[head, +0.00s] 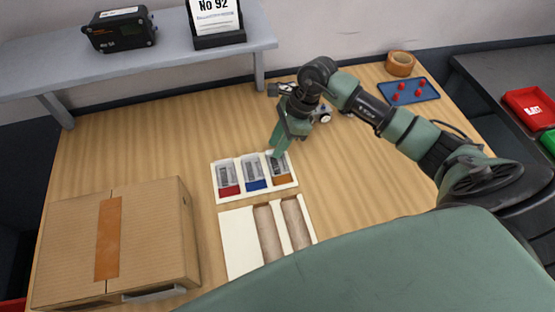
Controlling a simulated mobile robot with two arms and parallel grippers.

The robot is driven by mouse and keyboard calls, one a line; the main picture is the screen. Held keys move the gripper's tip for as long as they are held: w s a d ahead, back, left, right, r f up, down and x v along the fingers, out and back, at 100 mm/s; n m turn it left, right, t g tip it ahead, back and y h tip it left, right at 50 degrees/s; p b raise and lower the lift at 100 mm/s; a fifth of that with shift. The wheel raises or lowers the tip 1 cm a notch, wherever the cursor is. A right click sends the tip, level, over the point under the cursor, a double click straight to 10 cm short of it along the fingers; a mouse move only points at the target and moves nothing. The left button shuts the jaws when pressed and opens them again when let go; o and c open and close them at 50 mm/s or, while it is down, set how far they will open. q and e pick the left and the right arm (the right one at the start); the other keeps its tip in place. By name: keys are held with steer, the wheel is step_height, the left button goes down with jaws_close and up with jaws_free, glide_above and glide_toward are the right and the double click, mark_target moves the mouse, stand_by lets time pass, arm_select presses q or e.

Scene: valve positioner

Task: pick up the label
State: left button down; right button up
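I cannot pick out with certainty which thing is the label. A white tray (242,193) in the middle of the table has three compartments, each with a grey picture-like item and a coloured front: red (229,190), blue (256,184) and orange (281,177). My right gripper (279,152) reaches in from the right and points down at the back of the tray, by the blue and orange compartments. It partly hides them. Its fingers overlap in this view, so I cannot tell whether they are open or hold anything. My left gripper is not in view.
A cardboard box (150,230) stands at left. A white holder (238,240) with brown slots lies in front of the tray. A blue mat with red pegs (408,92) and a tape roll (400,63) are at back right. A shelf (180,50) carries a black device (122,30) and a "No 92" card (214,18).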

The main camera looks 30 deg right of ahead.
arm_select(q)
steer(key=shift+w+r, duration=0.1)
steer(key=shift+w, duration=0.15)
arm_select(e)
steer(key=shift+a+f, duration=0.15)
steer(key=shift+f, duration=0.3)
steer(key=shift+c, duration=0.3)
jaws_close()
steer(key=shift+r, duration=0.1)
